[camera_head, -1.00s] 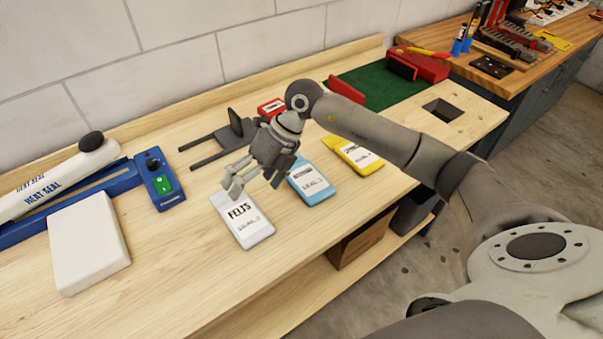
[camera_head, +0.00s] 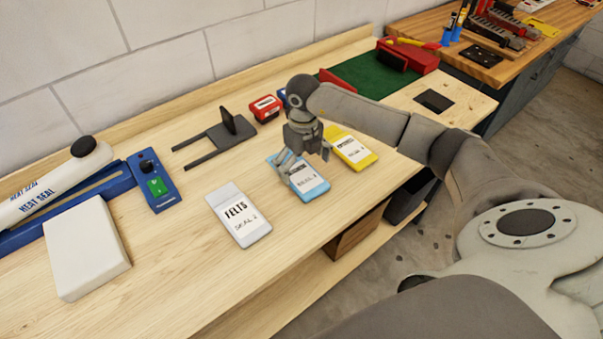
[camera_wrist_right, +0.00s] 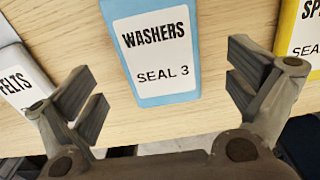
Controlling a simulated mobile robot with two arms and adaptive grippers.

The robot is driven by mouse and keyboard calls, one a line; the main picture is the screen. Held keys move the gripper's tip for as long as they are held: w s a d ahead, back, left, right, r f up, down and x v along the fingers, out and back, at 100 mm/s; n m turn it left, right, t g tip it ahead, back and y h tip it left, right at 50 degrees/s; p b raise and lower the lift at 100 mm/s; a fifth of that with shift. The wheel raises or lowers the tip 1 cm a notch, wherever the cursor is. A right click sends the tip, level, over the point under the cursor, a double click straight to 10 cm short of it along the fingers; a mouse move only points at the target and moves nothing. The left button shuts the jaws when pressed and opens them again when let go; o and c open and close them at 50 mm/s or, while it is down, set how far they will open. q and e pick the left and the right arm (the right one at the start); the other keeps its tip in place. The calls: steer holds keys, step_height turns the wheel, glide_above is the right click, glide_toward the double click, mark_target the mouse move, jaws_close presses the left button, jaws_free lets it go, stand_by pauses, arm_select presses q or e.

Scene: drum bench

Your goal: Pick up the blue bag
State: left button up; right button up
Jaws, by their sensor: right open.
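The blue bag (camera_head: 306,183) lies flat on the wooden bench, between the white FELTS bag and the yellow bag. In the right wrist view the blue bag (camera_wrist_right: 155,50) reads "WASHERS SEAL 3" and lies ahead of the spread fingers, roughly centred between them. My right gripper (camera_head: 304,160) is above the blue bag, pointing down, and partly hides its upper part. In the right wrist view the right gripper (camera_wrist_right: 165,95) is open with nothing between its fingers. My left gripper is not in view.
The white FELTS bag (camera_head: 238,217) lies left of the blue bag, the yellow bag (camera_head: 352,149) to its right. A dark stand (camera_head: 213,138) and a red box (camera_head: 266,108) stand behind. A heat sealer, blue control box (camera_head: 154,182) and white block (camera_head: 86,248) are at left.

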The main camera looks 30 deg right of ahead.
mark_target(302, 175)
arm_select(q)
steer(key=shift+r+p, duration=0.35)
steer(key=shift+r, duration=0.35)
arm_select(e)
steer(key=shift+w+f, duration=0.1)
steer(key=shift+f, duration=1.55)
steer(key=c, duration=1.1)
steer(key=shift+o, duration=0.2)
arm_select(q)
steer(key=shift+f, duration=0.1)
arm_select(e)
steer(key=shift+r, duration=0.1)
